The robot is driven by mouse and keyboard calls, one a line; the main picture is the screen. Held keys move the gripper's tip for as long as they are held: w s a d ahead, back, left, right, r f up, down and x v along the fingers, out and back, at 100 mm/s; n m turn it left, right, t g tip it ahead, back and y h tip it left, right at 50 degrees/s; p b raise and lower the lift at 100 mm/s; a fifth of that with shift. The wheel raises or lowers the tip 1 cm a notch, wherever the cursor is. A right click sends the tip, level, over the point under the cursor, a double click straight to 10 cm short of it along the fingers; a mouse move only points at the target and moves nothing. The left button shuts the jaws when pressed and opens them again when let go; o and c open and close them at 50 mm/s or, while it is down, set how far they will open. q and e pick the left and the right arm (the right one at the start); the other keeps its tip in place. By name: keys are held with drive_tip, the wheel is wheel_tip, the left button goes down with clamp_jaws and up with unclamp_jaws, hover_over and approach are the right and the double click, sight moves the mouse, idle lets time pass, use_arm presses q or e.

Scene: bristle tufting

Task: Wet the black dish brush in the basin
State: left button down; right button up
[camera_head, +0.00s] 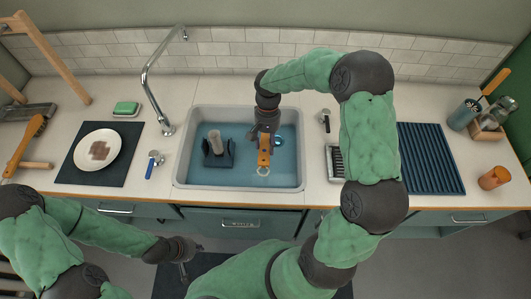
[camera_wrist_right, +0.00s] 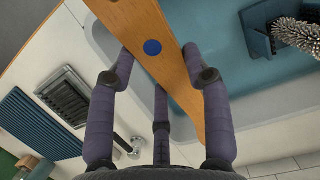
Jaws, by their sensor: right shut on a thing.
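My right gripper (camera_head: 265,135) is over the basin (camera_head: 180,182) and shut on a wooden handle (camera_head: 264,152), the handle of the brush it holds. The right wrist view shows the flat handle (camera_wrist_right: 165,55) with a blue dot, between the fingers of the right gripper (camera_wrist_right: 160,90). A pale loop hangs at the handle's near end. The brush's head and bristles are hidden, so I cannot tell its colour or whether it touches the water. Blue water (camera_head: 235,174) lies in the basin. My left gripper (camera_head: 184,262) is low in front of the counter, away from the basin; its fingers are too small to judge.
A dark stand with an upright grey bristle brush (camera_head: 217,146) is in the basin's left part. A tall tap (camera_head: 150,85) rises behind the basin's left corner. A stained plate (camera_head: 98,150) lies left, a ribbed blue mat (camera_head: 432,160) and an orange cup (camera_head: 494,178) right.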

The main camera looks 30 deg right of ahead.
drive_tip(key=shift+r, duration=0.1)
drive_tip(key=shift+r+p, duration=1.65)
drive_tip(key=shift+r, duration=0.35)
